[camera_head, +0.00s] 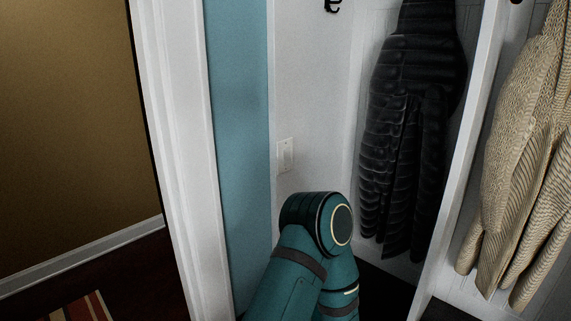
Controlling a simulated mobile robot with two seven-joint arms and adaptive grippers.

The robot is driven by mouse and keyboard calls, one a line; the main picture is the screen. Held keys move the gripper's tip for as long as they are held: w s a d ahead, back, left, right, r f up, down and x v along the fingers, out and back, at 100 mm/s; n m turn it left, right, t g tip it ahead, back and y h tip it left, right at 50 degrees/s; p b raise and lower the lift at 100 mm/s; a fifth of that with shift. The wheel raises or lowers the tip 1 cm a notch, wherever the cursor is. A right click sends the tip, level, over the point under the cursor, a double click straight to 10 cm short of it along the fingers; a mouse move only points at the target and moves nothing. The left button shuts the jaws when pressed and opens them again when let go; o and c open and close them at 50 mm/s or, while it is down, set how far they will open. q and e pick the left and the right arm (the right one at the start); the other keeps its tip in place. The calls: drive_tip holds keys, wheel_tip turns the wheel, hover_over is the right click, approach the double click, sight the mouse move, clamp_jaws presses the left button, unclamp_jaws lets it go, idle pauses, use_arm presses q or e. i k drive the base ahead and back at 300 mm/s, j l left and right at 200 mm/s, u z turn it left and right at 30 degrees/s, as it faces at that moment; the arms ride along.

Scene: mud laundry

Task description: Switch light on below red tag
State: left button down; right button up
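A white light switch (285,156) is on the white panel wall, just right of the blue wall strip. Its rocker position is too small to tell. No red tag shows in this view. One of my teal arms rises from the bottom middle, with its bent joint just below and right of the switch, apart from it in the picture. Neither of my grippers is in view.
A black puffer jacket (408,130) hangs in the cubby right of the switch. A beige knit garment (525,160) hangs beyond a white divider (468,150). A white door frame (185,150) stands at left, with a striped rug (82,309) on the dark floor.

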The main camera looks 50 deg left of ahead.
sight(287, 152)
drive_tip(key=j, duration=0.65)
drive_tip(key=k+j, duration=0.1)
drive_tip(key=j, duration=0.5)
